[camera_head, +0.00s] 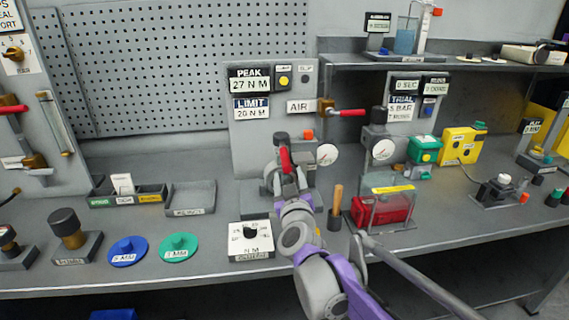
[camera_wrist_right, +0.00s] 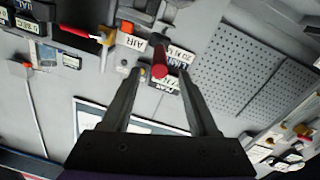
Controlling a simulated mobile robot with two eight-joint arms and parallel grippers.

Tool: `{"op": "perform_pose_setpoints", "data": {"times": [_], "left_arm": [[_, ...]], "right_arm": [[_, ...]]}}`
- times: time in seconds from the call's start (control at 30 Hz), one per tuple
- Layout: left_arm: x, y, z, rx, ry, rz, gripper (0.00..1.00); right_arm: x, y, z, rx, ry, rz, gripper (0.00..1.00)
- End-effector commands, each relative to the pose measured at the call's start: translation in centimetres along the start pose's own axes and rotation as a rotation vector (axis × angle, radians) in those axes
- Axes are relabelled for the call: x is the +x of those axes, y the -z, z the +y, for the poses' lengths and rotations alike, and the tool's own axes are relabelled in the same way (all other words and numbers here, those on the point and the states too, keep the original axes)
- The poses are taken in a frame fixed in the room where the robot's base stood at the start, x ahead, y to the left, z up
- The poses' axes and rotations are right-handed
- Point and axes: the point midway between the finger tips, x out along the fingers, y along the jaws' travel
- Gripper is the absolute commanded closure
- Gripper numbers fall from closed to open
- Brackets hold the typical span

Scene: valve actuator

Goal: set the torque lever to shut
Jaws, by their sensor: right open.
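A red-handled lever (camera_head: 285,160), which looks like the torque lever, is on a grey device below the PEAK and LIMIT readouts (camera_head: 249,93). No label on the lever is readable. My right gripper (camera_head: 289,180) is in front of it. In the right wrist view the open fingers (camera_wrist_right: 161,78) reach toward the lever's red end (camera_wrist_right: 160,71), which shows in the gap between their tips. I cannot tell whether they touch it. My right arm hides the lower part of the device in the head view. My left gripper is not in view.
Another red lever (camera_head: 347,113) sits by the AIR label. A white dial box (camera_head: 250,240), a wooden-handled tool (camera_head: 336,205) and a red block under a clear guard (camera_head: 368,209) stand close around my right arm. Blue (camera_head: 127,250) and green discs (camera_head: 179,247) lie to the left.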

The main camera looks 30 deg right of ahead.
Motion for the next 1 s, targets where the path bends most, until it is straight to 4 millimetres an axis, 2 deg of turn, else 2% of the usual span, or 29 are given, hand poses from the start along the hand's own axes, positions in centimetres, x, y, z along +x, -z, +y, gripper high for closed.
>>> {"op": "perform_pose_setpoints", "data": {"times": [0.17,0.4,0.6,0.8,1.0], "left_arm": [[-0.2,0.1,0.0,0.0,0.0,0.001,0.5],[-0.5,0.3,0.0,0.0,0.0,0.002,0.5],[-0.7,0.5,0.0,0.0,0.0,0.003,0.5],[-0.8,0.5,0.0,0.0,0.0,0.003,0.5],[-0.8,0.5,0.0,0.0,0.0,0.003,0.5]], "right_arm": [[2.0,0.1,0.2,-0.001,-0.006,0.001,0.4],[6.5,0.2,0.1,-0.001,-0.004,0.002,0.4],[9.3,0.2,0.1,-0.001,-0.003,0.001,0.4],[10.5,0.1,0.1,0.0,-0.002,0.001,0.4],[10.6,0.1,0.1,0.0,-0.002,0.001,0.4]]}}
